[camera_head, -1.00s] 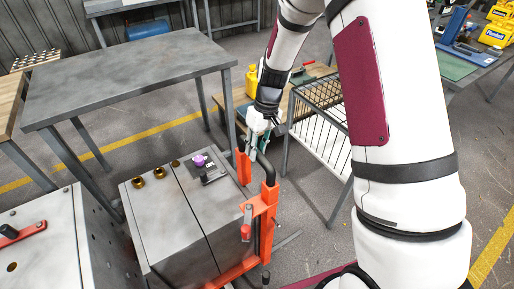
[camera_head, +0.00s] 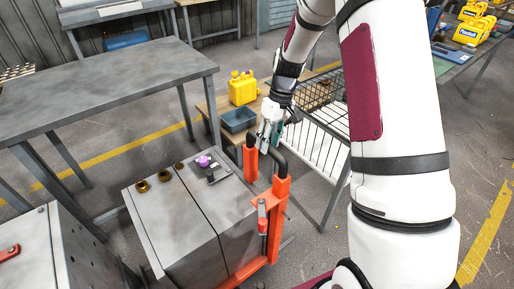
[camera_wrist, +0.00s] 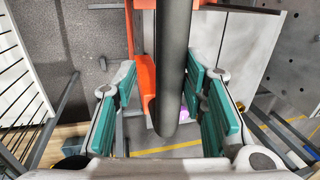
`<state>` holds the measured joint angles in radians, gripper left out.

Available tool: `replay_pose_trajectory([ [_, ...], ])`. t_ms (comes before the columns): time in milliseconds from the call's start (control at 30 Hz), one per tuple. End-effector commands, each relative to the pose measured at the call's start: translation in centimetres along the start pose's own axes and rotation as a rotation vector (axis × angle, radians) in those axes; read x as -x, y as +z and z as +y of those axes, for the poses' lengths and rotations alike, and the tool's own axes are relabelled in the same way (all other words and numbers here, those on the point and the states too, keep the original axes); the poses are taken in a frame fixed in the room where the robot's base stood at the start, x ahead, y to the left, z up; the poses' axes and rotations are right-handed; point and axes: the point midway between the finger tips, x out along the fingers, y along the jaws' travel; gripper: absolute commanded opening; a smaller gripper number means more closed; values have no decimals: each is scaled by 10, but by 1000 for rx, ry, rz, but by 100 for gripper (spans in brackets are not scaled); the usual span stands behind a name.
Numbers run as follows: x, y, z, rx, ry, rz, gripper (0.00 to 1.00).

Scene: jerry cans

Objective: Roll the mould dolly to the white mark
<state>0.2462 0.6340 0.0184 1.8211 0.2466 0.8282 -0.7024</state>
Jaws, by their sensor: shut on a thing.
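An orange upright (camera_wrist: 146,80) stands beside the bar. The white mark is not visible in either view.
A grey table (camera_head: 110,75) stands behind the mould at left. A grey cabinet (camera_head: 45,240) is close at lower left. A wire-sided rack (camera_head: 320,140) stands just beyond my gripper, near a yellow jerry can (camera_head: 242,88) and blue-grey bin (camera_head: 238,119). Open floor shows at right.

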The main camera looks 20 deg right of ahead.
Motion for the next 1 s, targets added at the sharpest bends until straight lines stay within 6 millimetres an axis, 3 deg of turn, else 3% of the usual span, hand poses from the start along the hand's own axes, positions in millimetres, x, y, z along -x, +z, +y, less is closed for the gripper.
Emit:
replay_pose_trajectory([
  [33,13,0,39,-22,50,30,0],
  [433,30,2,112,-22,51,27,0],
  [700,35,4,134,-21,49,24,0],
  [1000,34,4,134,-22,44,19,0],
])
